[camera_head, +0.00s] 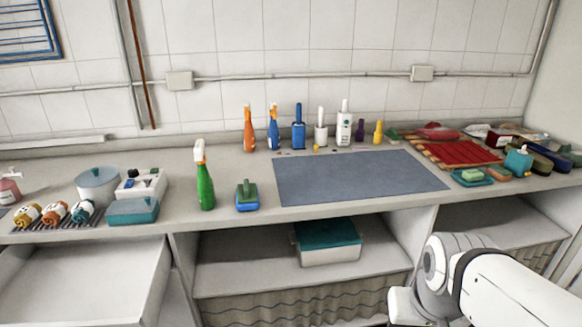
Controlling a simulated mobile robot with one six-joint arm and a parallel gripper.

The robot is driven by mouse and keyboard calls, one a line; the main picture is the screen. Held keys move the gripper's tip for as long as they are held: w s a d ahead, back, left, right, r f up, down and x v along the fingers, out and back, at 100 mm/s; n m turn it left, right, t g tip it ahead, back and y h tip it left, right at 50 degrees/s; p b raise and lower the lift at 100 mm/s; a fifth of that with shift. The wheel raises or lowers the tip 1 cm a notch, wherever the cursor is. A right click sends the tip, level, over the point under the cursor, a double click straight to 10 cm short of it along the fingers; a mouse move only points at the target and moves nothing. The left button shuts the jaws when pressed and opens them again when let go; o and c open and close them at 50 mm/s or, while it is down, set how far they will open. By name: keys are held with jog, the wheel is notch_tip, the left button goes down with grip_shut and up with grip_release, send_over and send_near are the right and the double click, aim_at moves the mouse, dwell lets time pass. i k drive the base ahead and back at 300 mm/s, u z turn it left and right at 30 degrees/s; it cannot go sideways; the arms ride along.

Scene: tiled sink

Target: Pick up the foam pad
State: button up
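A small blue block with a green pad on top (247,196) sits on the counter near the front edge, left of the grey-blue mat. A small green pad sits on a teal tray (459,181) at the right. I cannot tell for sure which of these is the foam pad. My white and grey arm shows at the lower right, in front of the counter and below its top. The fingers of my gripper are not visible.
A green spray bottle (204,178) stands just left of the blue block. The grey-blue mat (355,180) is bare. Several bottles line the wall behind it. A teal-lidded box (328,243) is on the shelf below.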

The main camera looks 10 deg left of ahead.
aim_at(246, 194)
jog(key=u, duration=0.35)
jog(key=i, duration=1.35)
jog(key=u, duration=1.3)
jog(key=i, duration=0.25)
jog(key=k, duration=0.7)
jog(key=u, duration=0.2)
jog(key=i, duration=0.75)
jog(key=z, duration=0.15)
